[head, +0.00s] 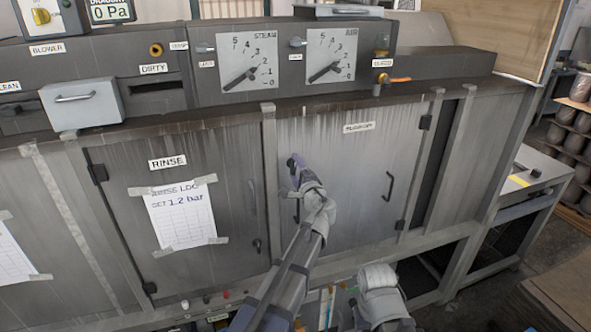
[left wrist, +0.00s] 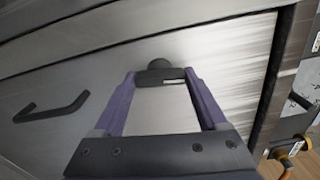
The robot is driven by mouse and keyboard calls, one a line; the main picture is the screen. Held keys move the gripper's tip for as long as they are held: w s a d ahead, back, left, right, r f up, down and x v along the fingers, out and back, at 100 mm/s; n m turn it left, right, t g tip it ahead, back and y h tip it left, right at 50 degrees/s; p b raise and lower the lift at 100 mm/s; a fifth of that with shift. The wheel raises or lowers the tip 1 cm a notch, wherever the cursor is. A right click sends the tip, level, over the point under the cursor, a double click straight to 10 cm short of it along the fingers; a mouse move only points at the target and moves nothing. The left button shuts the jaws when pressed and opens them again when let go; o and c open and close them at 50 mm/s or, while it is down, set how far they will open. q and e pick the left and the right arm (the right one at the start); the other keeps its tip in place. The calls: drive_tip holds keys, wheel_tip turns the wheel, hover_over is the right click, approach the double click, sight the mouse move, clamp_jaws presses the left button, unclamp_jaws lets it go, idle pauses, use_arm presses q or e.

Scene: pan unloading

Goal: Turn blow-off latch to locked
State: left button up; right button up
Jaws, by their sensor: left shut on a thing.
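The blow-off door (head: 345,185) is a grey metal panel with a label near its top. Its dark latch (head: 291,161) is at the door's upper left edge. In the left wrist view, the latch shows as a dark rounded knob (left wrist: 158,73) between my fingertips. My left gripper (head: 296,172) is at the latch, with its purple fingers shut on it. The fingers hide part of the latch, and I cannot tell its exact turn angle. A white and grey part of my right arm shows at the lower middle of the head view, but its fingertips do not show.
The rinse door (head: 180,200) with a taped paper log is to the left. Above are the steam gauge (head: 247,72), air gauge (head: 330,68) and an orange-handled valve (head: 393,80).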

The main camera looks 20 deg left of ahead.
use_arm(q)
drive_tip(key=shift+n, duration=0.7)
drive_tip(key=o, duration=1.1)
drive_tip(key=v, duration=0.7)
drive_tip(key=shift+s+d, duration=0.2)
drive_tip(key=shift+s, duration=0.15)
